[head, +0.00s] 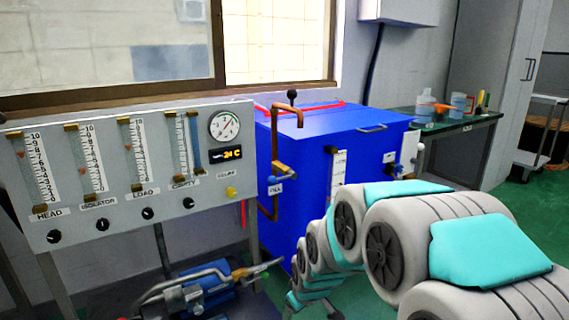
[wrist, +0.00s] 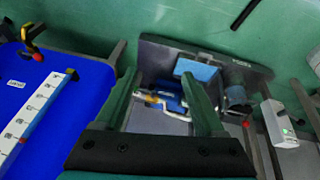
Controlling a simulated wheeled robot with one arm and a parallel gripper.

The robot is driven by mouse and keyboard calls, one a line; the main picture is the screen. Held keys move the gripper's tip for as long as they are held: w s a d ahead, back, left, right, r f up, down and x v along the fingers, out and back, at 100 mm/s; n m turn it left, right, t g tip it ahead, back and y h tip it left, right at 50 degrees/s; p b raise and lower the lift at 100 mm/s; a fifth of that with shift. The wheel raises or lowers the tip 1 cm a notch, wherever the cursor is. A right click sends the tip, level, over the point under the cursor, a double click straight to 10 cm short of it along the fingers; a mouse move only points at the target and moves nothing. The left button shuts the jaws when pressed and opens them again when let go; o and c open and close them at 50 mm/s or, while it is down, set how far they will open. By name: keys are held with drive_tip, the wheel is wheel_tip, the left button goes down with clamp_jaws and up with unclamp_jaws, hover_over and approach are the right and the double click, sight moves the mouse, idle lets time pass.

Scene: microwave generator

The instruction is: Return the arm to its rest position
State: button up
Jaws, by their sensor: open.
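My arm (head: 390,235), grey with teal covers, reaches from the lower right of the head view toward the front of the blue tank (head: 340,145). Its far links bend down toward the floor. My gripper is not clearly visible in the head view. In the wrist view my gripper (wrist: 159,78) shows two dark green fingers spread apart. No object is held between them. Behind the gap lie a dark grey base and a blue pump-like unit (wrist: 172,98), apart from the fingers as far as I can tell.
The gauge panel (head: 130,165) stands at left, with a blue pump (head: 205,290) below it. A copper pipe (head: 275,170) runs beside the tank. A bench (head: 455,128) with bottles stands behind at right. Green floor (head: 515,205) is open at right.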

drive_tip(key=s+d+r+m+g, duration=0.2)
drive_tip(key=s+d, duration=0.2)
drive_tip(key=s, duration=0.7)
drive_tip(key=s+d+r+m+g+h, duration=0.1)
drive_tip(key=s+d+r+m+g, duration=0.1)
drive_tip(key=s, duration=0.9)
drive_tip(key=s+d+r+m+g, duration=0.2)
drive_tip(key=s+d+r+m, duration=0.1)
drive_tip(key=s, duration=0.8)
drive_tip(key=d+r, duration=0.1)
drive_tip(key=d, duration=0.1)
drive_tip(key=shift+s+d+m, duration=0.2)
drive_tip(key=shift+d+m, duration=0.1)
